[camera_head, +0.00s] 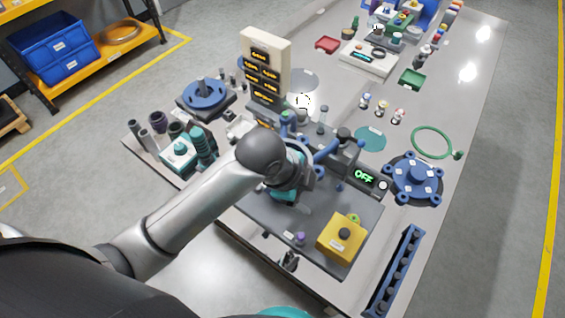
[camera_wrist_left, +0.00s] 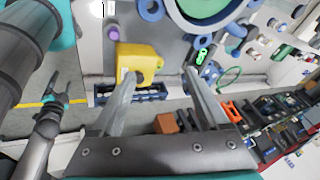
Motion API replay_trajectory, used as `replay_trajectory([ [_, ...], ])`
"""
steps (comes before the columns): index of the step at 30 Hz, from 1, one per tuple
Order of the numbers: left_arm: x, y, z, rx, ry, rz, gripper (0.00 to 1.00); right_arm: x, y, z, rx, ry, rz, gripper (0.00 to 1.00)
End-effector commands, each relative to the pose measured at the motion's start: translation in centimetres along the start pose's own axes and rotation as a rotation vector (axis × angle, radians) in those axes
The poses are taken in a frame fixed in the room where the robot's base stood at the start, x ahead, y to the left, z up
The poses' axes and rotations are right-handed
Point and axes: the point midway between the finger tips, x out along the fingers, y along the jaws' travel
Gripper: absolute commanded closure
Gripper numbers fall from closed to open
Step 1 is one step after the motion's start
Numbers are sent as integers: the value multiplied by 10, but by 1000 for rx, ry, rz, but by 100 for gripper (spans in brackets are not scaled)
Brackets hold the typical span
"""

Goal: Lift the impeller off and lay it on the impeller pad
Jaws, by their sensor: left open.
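My left gripper (camera_head: 300,205) is over the grey test plate (camera_head: 350,222), in front of the pump rig. It also shows in the left wrist view (camera_wrist_left: 158,76), with its two fingers wide apart and nothing between them. I cannot make out the impeller for certain.
A yellow box (camera_head: 341,239) stands on the plate's front right, with a small purple knob (camera_head: 300,238) to its left. A display reading OFF (camera_head: 364,178) and a blue flange (camera_head: 416,175) are at right. A labelled panel (camera_head: 265,62) stands upright behind the rig.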

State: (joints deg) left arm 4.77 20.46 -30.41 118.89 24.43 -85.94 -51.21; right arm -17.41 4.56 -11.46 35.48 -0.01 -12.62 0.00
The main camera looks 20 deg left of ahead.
Motion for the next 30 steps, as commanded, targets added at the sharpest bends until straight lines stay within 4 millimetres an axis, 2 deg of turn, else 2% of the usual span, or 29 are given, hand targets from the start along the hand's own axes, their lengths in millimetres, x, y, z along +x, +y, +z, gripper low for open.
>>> replay_trajectory([
  [1,-5,-13,-4,136,-4,5,22,-1,0,0,0,-1,0,27],
  [8,-25,-47,-5,719,-32,81,22,-4,0,0,0,-1,0,27],
  [15,-58,-83,21,1239,-90,214,22,-6,0,-2,0,1,0,27],
  [19,-78,-99,38,1441,-106,292,22,-7,1,-3,0,3,1,27],
  [24,-94,-110,52,1585,-107,358,22,-7,1,-4,0,4,1,27],
  [27,-95,-111,55,1615,-105,373,22,-7,1,-4,0,4,1,27],
  [30,-84,-108,59,1622,-100,380,22,-5,1,-4,0,5,1,27],
])
